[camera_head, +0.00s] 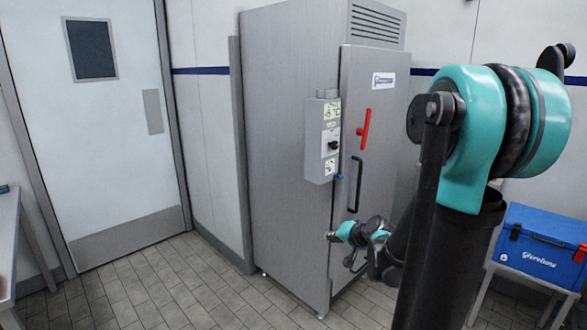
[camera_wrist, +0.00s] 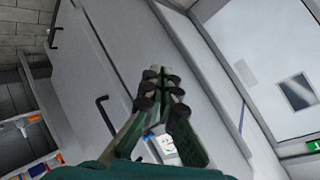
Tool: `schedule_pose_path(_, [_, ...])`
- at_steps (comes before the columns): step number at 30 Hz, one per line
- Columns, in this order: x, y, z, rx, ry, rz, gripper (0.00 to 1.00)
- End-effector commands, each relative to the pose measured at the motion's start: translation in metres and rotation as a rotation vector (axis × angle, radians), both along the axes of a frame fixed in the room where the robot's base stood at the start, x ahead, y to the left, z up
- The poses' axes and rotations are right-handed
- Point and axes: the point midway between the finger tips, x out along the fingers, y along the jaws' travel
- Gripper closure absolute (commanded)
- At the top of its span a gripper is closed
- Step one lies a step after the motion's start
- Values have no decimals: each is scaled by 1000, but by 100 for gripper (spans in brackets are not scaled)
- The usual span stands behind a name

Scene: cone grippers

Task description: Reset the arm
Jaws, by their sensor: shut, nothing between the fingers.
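My arm rises large in the right of the head view, and its far end reaches down in front of the tall steel cabinet. My gripper (camera_wrist: 155,75) shows in the middle of the wrist view with its fingers together and nothing between them. In the head view my gripper (camera_head: 333,236) is small, near the lower part of the cabinet door, and its fingers are too small to make out. Whether it touches the door cannot be told, but it appears apart from it.
The steel cabinet (camera_head: 290,130) is shut, with a red handle (camera_head: 364,129), a black handle (camera_head: 355,184) and a control box (camera_head: 323,140). A blue cool box (camera_head: 540,245) sits on a stand at right. A metal table (camera_head: 8,235) stands at left. Tiled floor before the white door (camera_head: 115,130) is clear.

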Motion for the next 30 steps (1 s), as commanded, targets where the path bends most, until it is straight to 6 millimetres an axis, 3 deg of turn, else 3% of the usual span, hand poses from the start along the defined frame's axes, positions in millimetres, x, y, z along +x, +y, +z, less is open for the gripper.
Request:
schedule_pose_path(1, [-24,2,-8,-65,38,36,100])
schedule_pose_path(4, [-69,-1,-26,-198,119,98,100])
schedule_pose_path(9, [-143,-23,-56,-420,262,179,100])
schedule_pose_path(15, [-202,-52,-77,-602,385,221,100])
schedule_pose_path(20, [-219,-63,-83,-657,425,229,100])
schedule_pose_path(30, [-220,-64,-83,-662,428,229,100])
